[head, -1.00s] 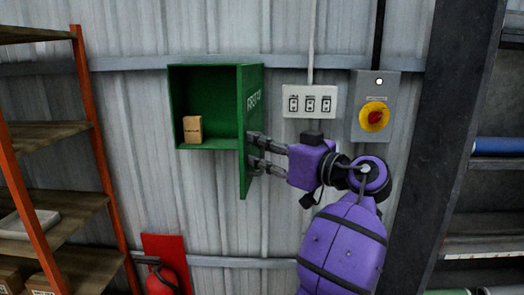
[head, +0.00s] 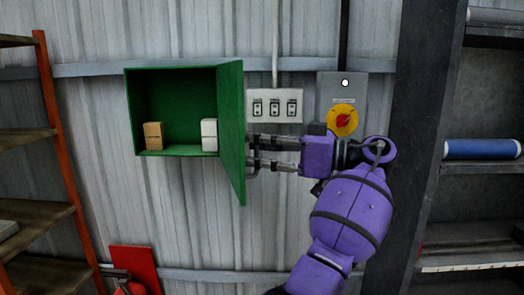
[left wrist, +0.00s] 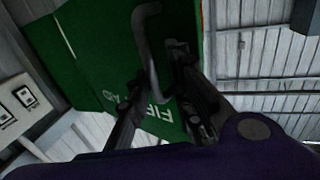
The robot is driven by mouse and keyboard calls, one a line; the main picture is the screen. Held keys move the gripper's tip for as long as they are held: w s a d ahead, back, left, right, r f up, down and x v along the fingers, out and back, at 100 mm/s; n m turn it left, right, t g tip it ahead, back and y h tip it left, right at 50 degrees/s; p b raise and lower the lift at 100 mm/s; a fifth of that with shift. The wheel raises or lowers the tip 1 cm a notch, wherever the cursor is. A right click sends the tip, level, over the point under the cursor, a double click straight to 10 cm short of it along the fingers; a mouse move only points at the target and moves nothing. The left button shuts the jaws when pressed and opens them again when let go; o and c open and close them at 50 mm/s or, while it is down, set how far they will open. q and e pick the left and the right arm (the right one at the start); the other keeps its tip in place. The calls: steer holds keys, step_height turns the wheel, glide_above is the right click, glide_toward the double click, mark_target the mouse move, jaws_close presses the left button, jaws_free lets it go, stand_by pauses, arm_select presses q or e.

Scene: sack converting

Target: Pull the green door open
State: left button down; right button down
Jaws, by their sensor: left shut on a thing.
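The green door (head: 231,130) stands swung out on the right side of the green wall cabinet (head: 137,105), its face turned to the right. Two small boxes show inside the cabinet, a tan box (head: 153,136) and a white box (head: 209,135). My left gripper (head: 254,152) reaches in from the right at the door's outer face. In the left wrist view, its fingers (left wrist: 158,78) are around the grey bar handle (left wrist: 148,30) on the door, and it is shut on it. White lettering shows on the door there. My right gripper is not in view.
A white switch box (head: 274,106) and a grey panel with a red and yellow knob (head: 343,120) are on the wall just right of the door. A red fire extinguisher (head: 130,288) is below. Shelves stand at both sides.

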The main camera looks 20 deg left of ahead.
arm_select(q)
steer(key=shift+w+a+r, duration=0.2)
steer(key=shift+w+r, duration=0.1)
steer(key=shift+r, duration=0.05)
steer(key=shift+a, duration=0.1)
steer(key=c, duration=2.1)
jaws_free()
steer(key=shift+w+a+f, duration=0.1)
steer(key=shift+a, duration=0.05)
steer(key=shift+d, duration=0.2)
